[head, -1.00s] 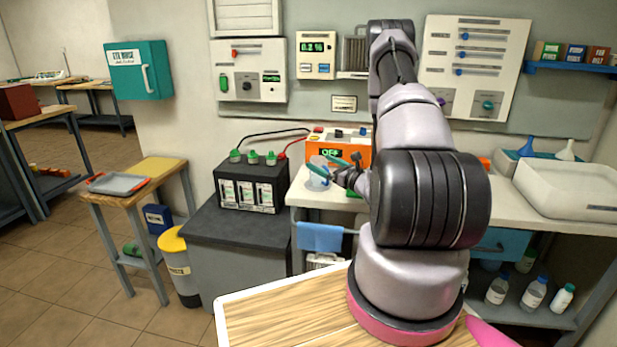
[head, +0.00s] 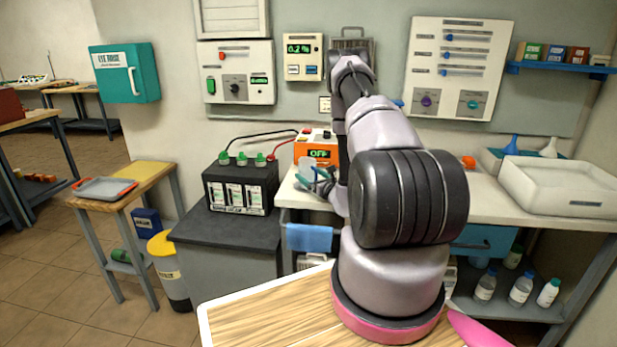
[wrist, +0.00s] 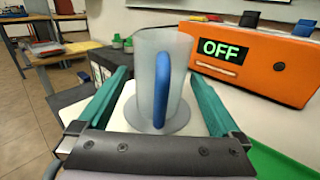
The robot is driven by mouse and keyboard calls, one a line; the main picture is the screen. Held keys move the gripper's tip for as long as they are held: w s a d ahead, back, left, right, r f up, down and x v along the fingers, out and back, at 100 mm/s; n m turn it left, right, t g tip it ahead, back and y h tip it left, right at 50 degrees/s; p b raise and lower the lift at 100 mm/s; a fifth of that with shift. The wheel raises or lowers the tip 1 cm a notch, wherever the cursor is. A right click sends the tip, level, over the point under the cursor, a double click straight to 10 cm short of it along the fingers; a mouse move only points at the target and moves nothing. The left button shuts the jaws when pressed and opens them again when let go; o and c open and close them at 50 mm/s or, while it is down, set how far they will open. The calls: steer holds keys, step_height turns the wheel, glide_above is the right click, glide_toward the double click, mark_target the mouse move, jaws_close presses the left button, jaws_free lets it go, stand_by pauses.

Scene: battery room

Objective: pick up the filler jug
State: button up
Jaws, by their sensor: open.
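The filler jug (wrist: 145,85) is a translucent pale cup with a blue handle and a round base. It stands upright on the white bench top and its handle faces the wrist camera. My gripper (wrist: 160,95) is open, with one teal finger on each side of the jug. I see a gap between the fingers and the jug, and they do not look closed on it. In the head view, the jug (head: 305,172) shows small at the left end of the bench, partly hidden by my gripper (head: 322,182).
An orange charger (wrist: 262,62) reading OFF stands just behind and right of the jug. A green tray (wrist: 280,160) lies at the right. A black battery (head: 240,186) with green caps stands on a dark cabinet (head: 225,232) to the left.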

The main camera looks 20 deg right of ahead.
steer(key=shift+w+a, duration=0.1)
steer(key=shift+w, duration=1.15)
steer(key=c, duration=1.2)
steer(key=shift+r, duration=0.1)
